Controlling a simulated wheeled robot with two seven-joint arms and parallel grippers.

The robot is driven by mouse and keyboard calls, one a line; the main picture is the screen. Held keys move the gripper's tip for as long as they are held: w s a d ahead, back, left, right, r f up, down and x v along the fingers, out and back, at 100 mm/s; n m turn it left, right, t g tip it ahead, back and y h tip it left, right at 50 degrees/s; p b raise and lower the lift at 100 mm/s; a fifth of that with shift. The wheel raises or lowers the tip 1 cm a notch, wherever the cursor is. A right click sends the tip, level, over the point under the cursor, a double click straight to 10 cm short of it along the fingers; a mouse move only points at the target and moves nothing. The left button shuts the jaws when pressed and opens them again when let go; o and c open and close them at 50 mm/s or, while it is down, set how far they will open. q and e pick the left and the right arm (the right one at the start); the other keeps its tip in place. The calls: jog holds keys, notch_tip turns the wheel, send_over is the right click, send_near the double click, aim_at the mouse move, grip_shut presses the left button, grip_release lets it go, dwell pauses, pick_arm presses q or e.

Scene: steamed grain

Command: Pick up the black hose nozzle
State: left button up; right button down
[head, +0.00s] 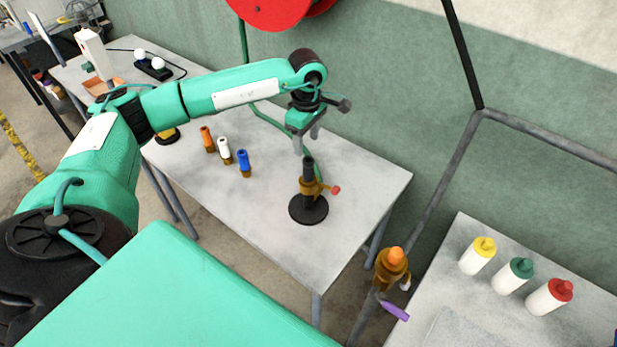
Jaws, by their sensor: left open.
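The black hose nozzle (308,168) stands upright in a brass fitting (311,187) with a red knob, on a round black base (308,212) on the grey table. My left gripper (306,143) points down just above the top of the black nozzle, with its fingers apart and nothing seen between them. One finger appears close to the nozzle's top; I cannot tell whether they touch. My right gripper is not in view.
An orange nozzle (207,139), a white nozzle (225,151) and a blue nozzle (244,163) stand in a row on the table (270,240).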

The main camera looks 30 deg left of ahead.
aim_at(307, 160)
pick_arm(q)
notch_tip(307, 160, down, 6)
jog(key=shift+f+p, duration=0.2)
jog(key=shift+p, duration=0.75)
jog(key=shift+d+f+p, duration=0.1)
jog(key=shift+f+p, duration=0.35)
jog(key=shift+p, duration=0.05)
notch_tip(307, 160, down, 4)
jog(key=shift+r+p, duration=0.1)
jog(key=shift+p, duration=1.15)
jog(key=shift+w+f, duration=0.1)
jog(key=shift+f, duration=0.3)
jog(key=c, duration=1.2)
